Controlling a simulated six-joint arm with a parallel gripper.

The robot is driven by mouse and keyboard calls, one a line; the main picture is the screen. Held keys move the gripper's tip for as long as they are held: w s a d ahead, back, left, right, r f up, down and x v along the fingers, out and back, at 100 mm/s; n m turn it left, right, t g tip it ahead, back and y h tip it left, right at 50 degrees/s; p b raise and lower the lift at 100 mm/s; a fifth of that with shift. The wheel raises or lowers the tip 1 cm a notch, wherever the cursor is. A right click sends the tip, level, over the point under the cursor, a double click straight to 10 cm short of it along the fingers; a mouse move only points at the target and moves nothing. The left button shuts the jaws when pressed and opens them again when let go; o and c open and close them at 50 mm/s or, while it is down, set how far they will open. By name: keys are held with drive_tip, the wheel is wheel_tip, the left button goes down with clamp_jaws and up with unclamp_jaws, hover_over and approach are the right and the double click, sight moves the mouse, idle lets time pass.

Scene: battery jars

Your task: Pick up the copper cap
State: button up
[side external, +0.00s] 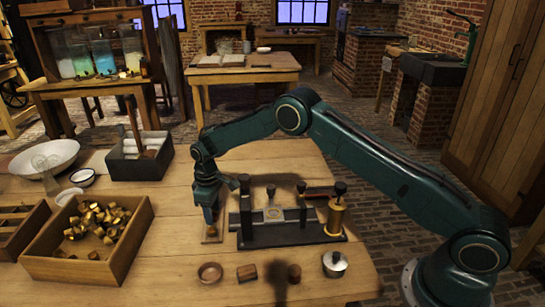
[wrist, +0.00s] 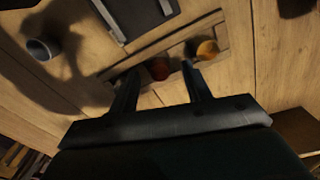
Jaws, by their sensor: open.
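In the wrist view, a reddish-brown copper cap (wrist: 158,69) sits on a wooden strip (wrist: 226,38), with a golden cap (wrist: 206,49) to its right on the same strip. My gripper (wrist: 160,72) is open, its two fingers pointing towards the strip. The copper cap shows between the fingertips; I cannot tell how far above it they are. The golden cap lies outside the right finger. In the side view, my gripper (side external: 210,218) points down just above a small wooden strip (side external: 212,239) on the table, and the fingers partly hide what sits there.
A black fixture (side external: 290,237) with upright posts and a brass cylinder (side external: 335,217) stands close right of my gripper. A wooden box (side external: 60,270) of brass pieces is on the left.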

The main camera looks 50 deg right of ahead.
drive_tip(key=shift+f, duration=0.45)
drive_tip(key=c, duration=1)
